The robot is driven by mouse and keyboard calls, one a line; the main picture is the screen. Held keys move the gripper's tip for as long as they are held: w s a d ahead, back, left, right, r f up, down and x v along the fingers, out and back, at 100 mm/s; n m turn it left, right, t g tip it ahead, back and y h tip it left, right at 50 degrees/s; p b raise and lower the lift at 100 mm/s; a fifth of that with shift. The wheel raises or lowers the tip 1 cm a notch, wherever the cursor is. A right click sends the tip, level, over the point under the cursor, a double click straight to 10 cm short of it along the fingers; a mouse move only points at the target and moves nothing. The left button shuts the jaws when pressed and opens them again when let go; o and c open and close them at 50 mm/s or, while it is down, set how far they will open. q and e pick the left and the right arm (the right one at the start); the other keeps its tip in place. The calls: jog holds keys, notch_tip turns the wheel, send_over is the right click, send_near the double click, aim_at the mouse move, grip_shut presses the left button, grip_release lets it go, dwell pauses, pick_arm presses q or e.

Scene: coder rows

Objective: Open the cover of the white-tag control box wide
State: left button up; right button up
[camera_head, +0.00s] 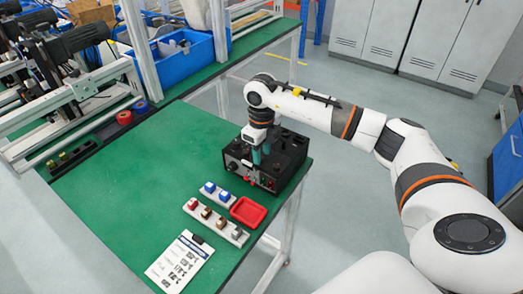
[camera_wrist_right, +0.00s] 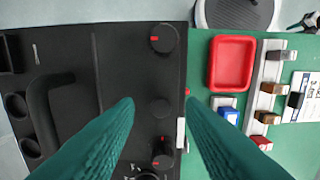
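The black control box (camera_head: 290,150) stands at the right end of the green table. In the right wrist view its dark top (camera_wrist_right: 140,60) fills the left half, with round knobs, a bar handle (camera_wrist_right: 45,105) and a thin seam line. A small white tag (camera_wrist_right: 181,133) shows at its edge, beside the right finger. I cannot make out a separate raised cover. My right gripper (camera_head: 261,158) points down over the box's front part. Its two teal fingers (camera_wrist_right: 160,105) are apart with nothing held between them. My left gripper is not in view.
A red tray (camera_head: 248,212), a white strip with blue blocks (camera_head: 218,194), a strip with several coloured blocks (camera_head: 215,222) and a printed sheet (camera_head: 180,262) lie in front of the box. Blue bins (camera_head: 178,60) stand behind. The table's left middle is clear.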

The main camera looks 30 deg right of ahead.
jog(key=shift+f, duration=0.6)
grip_shut()
jog(key=shift+a, duration=0.15)
